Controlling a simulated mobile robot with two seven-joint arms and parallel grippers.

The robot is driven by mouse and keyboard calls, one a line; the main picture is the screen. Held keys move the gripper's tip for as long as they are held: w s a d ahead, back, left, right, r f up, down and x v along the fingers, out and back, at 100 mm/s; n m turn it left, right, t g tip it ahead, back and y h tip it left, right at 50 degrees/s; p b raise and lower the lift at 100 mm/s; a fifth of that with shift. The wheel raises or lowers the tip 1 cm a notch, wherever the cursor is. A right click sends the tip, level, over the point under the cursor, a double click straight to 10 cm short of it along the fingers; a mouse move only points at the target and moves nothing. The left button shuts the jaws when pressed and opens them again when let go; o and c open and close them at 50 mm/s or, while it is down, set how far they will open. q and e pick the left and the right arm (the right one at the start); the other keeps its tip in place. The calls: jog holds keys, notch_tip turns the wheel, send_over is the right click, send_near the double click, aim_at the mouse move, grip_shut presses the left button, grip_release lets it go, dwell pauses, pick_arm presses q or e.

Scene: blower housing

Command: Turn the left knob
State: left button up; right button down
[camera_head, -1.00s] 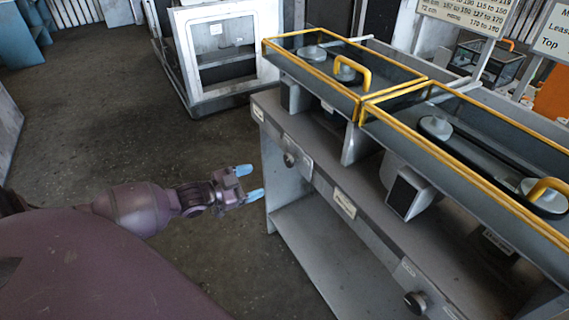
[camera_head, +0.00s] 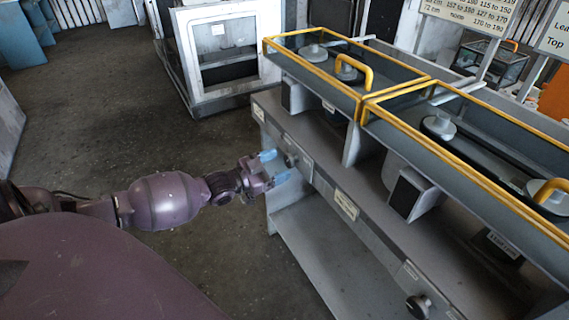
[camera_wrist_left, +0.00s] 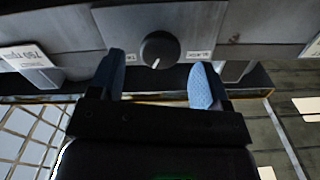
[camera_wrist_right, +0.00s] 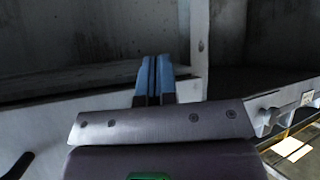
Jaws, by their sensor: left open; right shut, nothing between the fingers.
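The left knob (camera_head: 291,159) is a dark round knob on a light plate on the bench's front face. In the left wrist view the knob (camera_wrist_left: 160,50) has a white pointer line and a small label on each side. My left gripper (camera_head: 276,166) is open just in front of the knob. In the left wrist view its two blue fingertips (camera_wrist_left: 158,82) stand to either side of and below the knob, not closed on it. My right gripper (camera_wrist_right: 153,78) is shut and empty; it shows only in the right wrist view, in front of grey panels.
A second knob (camera_head: 418,305) sits on the bench front at lower right. Yellow-framed glass covers (camera_head: 366,98) top the grey bench (camera_head: 345,185). A white-framed cabinet (camera_head: 228,50) stands behind. The floor (camera_head: 110,125) at left is open.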

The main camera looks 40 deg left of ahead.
pick_arm(q)
jog(key=shift+x, duration=1.2)
jog(key=c, duration=0.9)
jog(key=shift+c, duration=0.2)
